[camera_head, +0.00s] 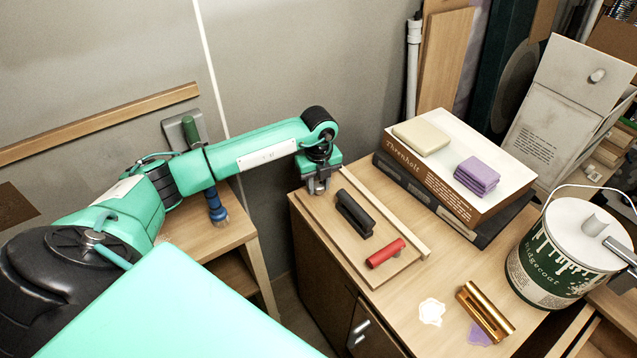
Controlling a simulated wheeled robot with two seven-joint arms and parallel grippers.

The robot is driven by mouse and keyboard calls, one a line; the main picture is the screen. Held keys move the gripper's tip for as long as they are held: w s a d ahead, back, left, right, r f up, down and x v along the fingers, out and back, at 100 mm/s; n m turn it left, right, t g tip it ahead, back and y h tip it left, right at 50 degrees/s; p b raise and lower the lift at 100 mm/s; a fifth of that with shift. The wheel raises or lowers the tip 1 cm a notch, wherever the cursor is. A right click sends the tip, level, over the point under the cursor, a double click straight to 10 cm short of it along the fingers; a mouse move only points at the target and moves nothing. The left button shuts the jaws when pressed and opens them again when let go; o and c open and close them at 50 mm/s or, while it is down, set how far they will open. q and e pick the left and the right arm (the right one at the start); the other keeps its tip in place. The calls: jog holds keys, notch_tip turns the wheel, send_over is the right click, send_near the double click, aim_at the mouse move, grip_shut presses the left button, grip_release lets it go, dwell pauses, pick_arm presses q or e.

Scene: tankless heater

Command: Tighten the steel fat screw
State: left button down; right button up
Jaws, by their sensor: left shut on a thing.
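My left gripper (318,184) points down over the far left corner of a wooden board (350,243) on the cabinet top. Its fingers are shut on a small grey metal thing, which looks like the steel fat screw. The fingers and wrist hide most of it, so its shape and how deep it sits cannot be told. A black cylinder-shaped piece (354,213) and a shorter red one (386,252) lie on the same board, to the right of and nearer than the gripper. My right gripper is out of view.
Thick books (455,172) bearing a beige block (421,137) and purple cloths (477,176) stand behind the board. A paint can (562,255) stands at right. A brass piece (485,311) lies near the front.

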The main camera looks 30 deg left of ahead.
aim_at(318, 185)
pick_arm(q)
jog(key=shift+f+m+b, duration=0.2)
jog(key=shift+m+b, duration=0.3)
jog(key=shift+m, duration=0.5)
jog(key=m+b, duration=0.2)
jog(key=m, duration=0.3)
jog(key=shift+a, duration=0.1)
jog(key=c, duration=1.3)
grip_release()
jog(key=shift+a+m, duration=0.1)
jog(key=shift+m, duration=0.2)
jog(key=shift+c, duration=0.2)
jog(key=shift+o, duration=0.7)
jog(key=shift+s, duration=0.1)
jog(key=shift+r, duration=0.1)
jog(key=shift+d+r+p, duration=0.25)
jog(key=shift+r+p, duration=0.3)
jog(key=shift+r, duration=0.55)
notch_tip(318, 185, up, 2)
jog(key=shift+a+r+p, duration=0.1)
jog(key=shift+p, duration=0.6)
jog(key=shift+r, duration=0.35)
